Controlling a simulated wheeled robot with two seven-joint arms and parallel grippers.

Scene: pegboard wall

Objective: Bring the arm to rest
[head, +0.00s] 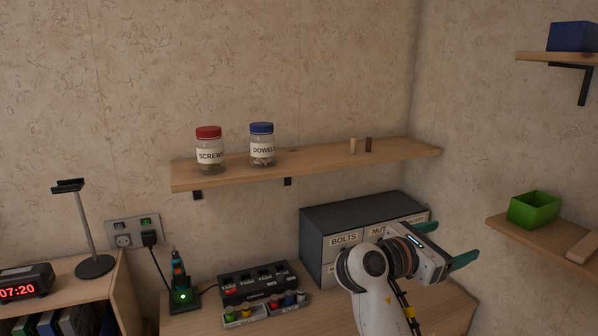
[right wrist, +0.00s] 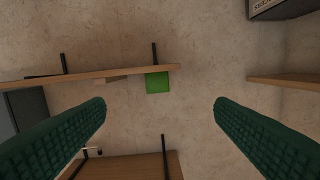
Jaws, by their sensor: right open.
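My right arm (head: 377,290) reaches up over the workbench at the lower right of the head view. Its gripper (head: 448,244) points to the right, in front of the drawer cabinet's right end, with two dark green fingers spread apart. In the right wrist view the gripper (right wrist: 160,108) has a wide gap between its padded fingers, with nothing held. Beyond the gap are the wall and a green bin (right wrist: 157,82). My left gripper is not in view.
A grey drawer cabinet (head: 318,224) stands behind my right arm, partly hidden. Above it a wooden shelf (head: 310,160) bears a screws jar (head: 209,156) and a dowels jar (head: 262,150). At right, another shelf (head: 520,237) holds the green bin (head: 533,210).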

